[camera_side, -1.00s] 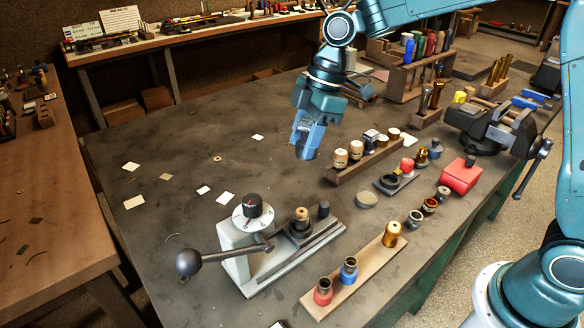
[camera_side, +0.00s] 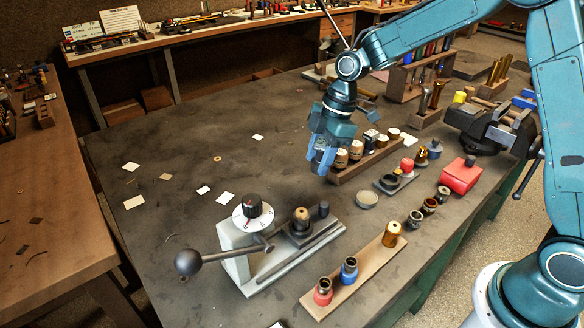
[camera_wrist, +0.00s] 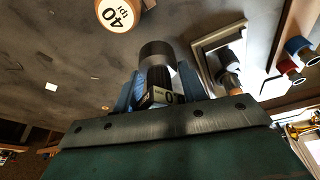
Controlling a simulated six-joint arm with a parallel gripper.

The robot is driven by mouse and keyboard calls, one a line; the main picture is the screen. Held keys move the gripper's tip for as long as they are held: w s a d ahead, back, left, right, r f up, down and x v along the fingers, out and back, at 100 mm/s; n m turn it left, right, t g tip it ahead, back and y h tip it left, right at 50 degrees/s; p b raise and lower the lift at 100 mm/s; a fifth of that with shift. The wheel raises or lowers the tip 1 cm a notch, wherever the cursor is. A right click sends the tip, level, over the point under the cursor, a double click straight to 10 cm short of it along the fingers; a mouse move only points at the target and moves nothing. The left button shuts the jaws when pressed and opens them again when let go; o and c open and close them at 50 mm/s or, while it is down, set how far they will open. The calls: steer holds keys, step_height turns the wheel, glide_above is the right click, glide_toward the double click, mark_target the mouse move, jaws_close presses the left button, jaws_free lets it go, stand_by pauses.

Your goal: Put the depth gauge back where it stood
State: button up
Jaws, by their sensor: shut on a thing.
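A dark cylinder with a pale top band and a small black-and-white panel showing a 0 (camera_wrist: 158,75) is held between my blue fingers in the wrist view; I take it to be the depth gauge. My gripper (camera_side: 321,168) is shut on it, pointing down above the bench, just left of the wooden rack of bottles. It also shows in the wrist view (camera_wrist: 160,92). In the side view the fingers mostly hide the held thing. I cannot tell its height above the bench.
The bottle rack (camera_side: 343,179) is close to my gripper's right. A lever press (camera_side: 235,250) stands front left, with a board (camera_side: 368,271) of bottles beside it. A round grey disc (camera_side: 366,199) and dark stand (camera_side: 399,185) lie right. Bench left is mostly clear.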

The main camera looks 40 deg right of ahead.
steer(key=shift+f, duration=0.15)
steer(key=shift+f, duration=2.65)
steer(key=shift+f, duration=0.1)
steer(key=o, duration=1.3)
steer(key=shift+o, duration=0.3)
steer(key=shift+o, duration=1.2)
